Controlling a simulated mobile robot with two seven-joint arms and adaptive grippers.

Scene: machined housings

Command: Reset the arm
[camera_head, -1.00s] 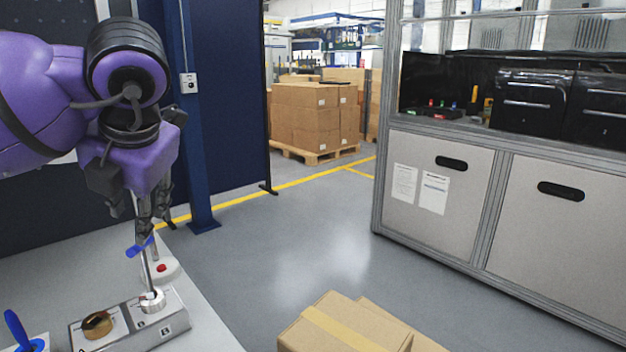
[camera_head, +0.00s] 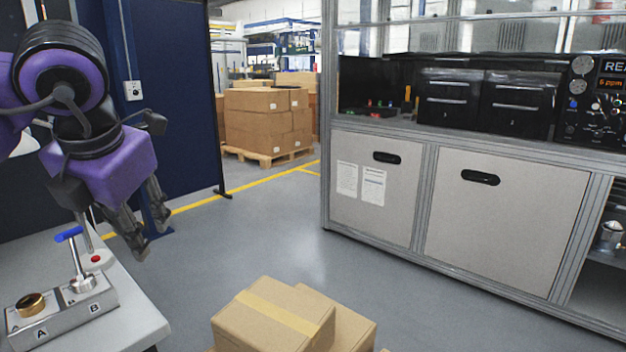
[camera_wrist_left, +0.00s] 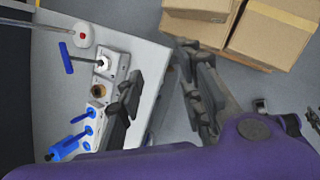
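My left gripper (camera_head: 142,240) hangs open and empty past the front edge of the grey bench (camera_head: 145,318), right of the fixture (camera_head: 62,318). Its two fingers are spread apart in the left wrist view (camera_wrist_left: 165,90). The fixture has two positions marked A and B. A brass ring (camera_head: 30,305) sits at A. A tool with a blue T-handle (camera_head: 69,234) stands at B, its shaft down at a silver round part (camera_head: 82,284); the handle also shows in the left wrist view (camera_wrist_left: 66,58). My right gripper is not in view.
A white base with a red button (camera_head: 96,259) is on the bench behind the fixture. Blue-handled tools (camera_wrist_left: 72,143) stand beside the fixture. Cardboard boxes (camera_head: 275,318) are at the front, a metal cabinet (camera_head: 505,215) at the right. The floor between is clear.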

